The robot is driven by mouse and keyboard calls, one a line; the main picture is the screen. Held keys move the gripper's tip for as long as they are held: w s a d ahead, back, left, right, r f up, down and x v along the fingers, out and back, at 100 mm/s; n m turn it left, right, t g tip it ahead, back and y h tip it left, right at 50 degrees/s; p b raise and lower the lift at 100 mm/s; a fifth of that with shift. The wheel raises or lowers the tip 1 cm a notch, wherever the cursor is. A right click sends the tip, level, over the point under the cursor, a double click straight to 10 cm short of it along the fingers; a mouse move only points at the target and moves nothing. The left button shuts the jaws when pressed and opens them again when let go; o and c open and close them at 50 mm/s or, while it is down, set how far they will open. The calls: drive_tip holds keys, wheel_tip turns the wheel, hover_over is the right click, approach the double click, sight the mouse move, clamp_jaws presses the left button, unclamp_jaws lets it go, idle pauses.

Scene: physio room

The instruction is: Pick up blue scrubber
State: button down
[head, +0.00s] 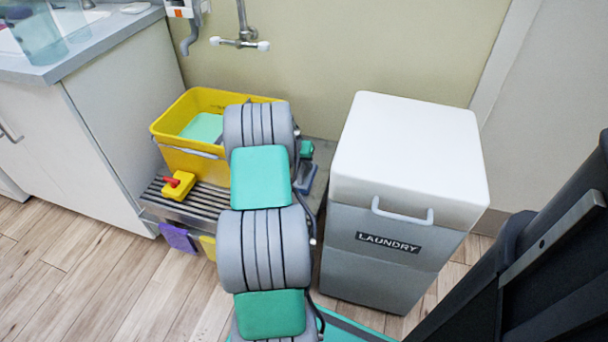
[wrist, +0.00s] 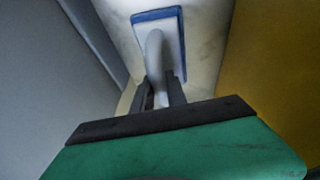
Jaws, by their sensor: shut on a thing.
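The blue scrubber (wrist: 173,17) shows in the wrist view, with a blue rim, a pale plate and a whitish handle. My gripper (wrist: 165,92) is shut on the handle, one finger on each side. A pale surface lies behind the scrubber in the wrist view; I cannot tell whether the two touch.
A yellow bucket (head: 178,157) stands left of my arm on the slatted stand (head: 205,193), near a yellow block with a red top (head: 178,186). A grey laundry bin (head: 371,268) with a white lid stands close on the right. A white cabinet (head: 85,140) is at left.

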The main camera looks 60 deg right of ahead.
drive_tip(key=shift+r, duration=0.1)
drive_tip(key=shift+r, duration=0.25)
wheel_tip(320, 180, up, 3)
drive_tip(key=shift+f+p, duration=0.2)
drive_tip(key=shift+p, duration=0.7)
drive_tip(key=s+a+r+p, duration=0.4)
drive_tip(key=s+a+r, duration=0.4)
drive_tip(key=a, duration=0.3)
drive_tip(key=shift+s+r, duration=0.3)
drive_tip(key=shift+r, duration=0.55)
drive_tip(key=c, duration=1.9)
unclamp_jaws()
clamp_jaws()
